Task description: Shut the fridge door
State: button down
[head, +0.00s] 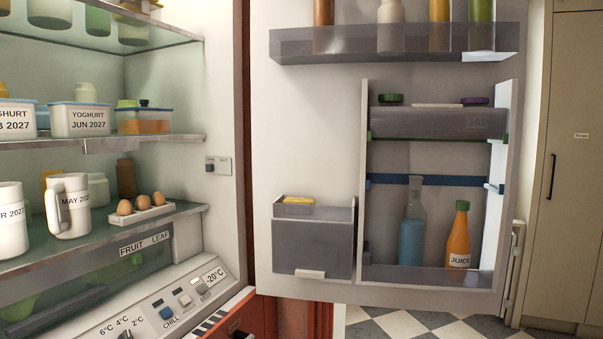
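The fridge door (310,130) stands wide open in the right half of the head view, with its inner side and shelves facing me. Its hinge side is at the left, next to the fridge body (224,120), and its free edge (521,150) is at the right. The open fridge interior fills the left of the view. My gripper is not in view.
Door racks hold bottles, including an orange juice bottle (459,238) and a blue bottle (412,235). Fridge shelves hold yoghurt tubs (80,120), mugs (70,205) and eggs (142,203). A beige cupboard (570,150) stands beyond the door. Some checkered floor (395,325) shows below.

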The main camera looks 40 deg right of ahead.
aim_at(318, 67)
jog(key=i+l+z, duration=0.1)
jog(key=i+l, duration=0.35)
jog(key=z, duration=2.4)
jog(key=i, duration=1)
